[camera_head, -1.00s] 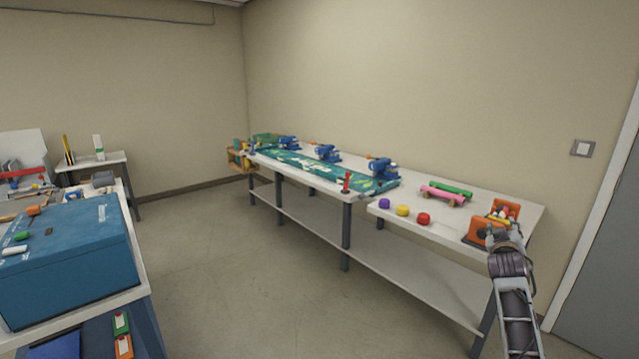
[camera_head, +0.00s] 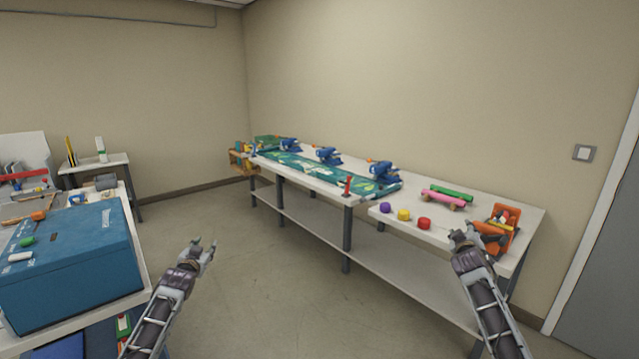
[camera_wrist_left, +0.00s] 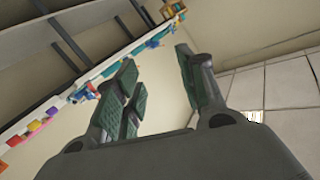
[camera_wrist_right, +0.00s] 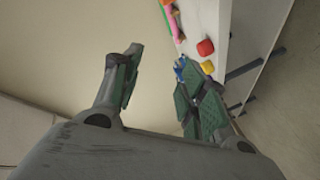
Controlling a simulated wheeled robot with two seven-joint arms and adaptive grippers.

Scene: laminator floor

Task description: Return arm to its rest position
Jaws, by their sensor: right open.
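My left gripper (camera_head: 205,248) is in the head view at lower left, over the open floor to the right of the blue box. Its fingers stand apart with nothing between them in the left wrist view (camera_wrist_left: 160,90). My right gripper (camera_head: 464,236) is in front of the near end of the long white table, left of the orange holder. In the right wrist view (camera_wrist_right: 160,85) its fingers are apart and empty.
The long white table (camera_head: 385,222) carries blue machines, a green mat (camera_head: 320,168), pink and green rolls, an orange holder (camera_head: 497,228) and a red cap (camera_head: 424,223). A blue box (camera_head: 70,262) sits on the left table. Floor between the tables is free.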

